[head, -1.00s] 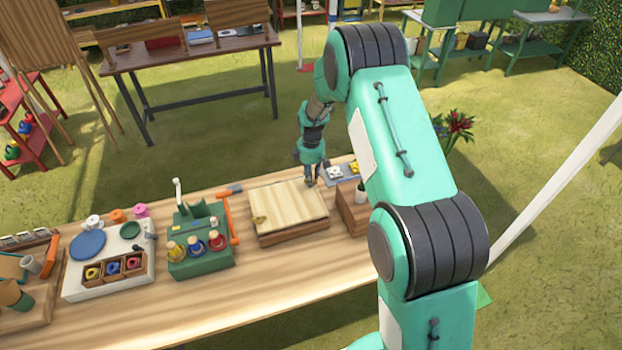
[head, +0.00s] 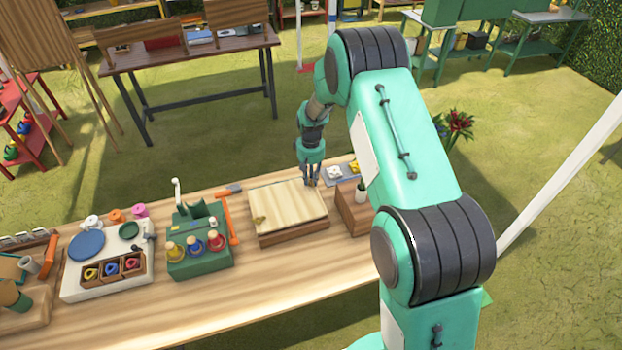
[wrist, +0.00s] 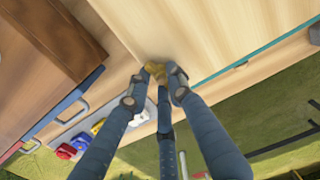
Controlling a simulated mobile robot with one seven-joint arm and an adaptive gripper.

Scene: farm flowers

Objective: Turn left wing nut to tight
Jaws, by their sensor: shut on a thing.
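The wooden press (head: 285,205), a pale board on a thicker base, lies on the long workbench. A brass wing nut (head: 260,219) sits at its near left corner, with nothing touching it. My gripper (head: 311,183) points down at the press's far right corner. In the wrist view my gripper (wrist: 161,74) has its dark fingers closed together on another brass wing nut (wrist: 153,68) at the board's edge. The fingertips hide most of this nut, and its angle cannot be told.
A grey tray (head: 326,181) with white and yellow pieces lies close right of my gripper. A wooden box (head: 351,219) stands nearer. The bench front is clear.

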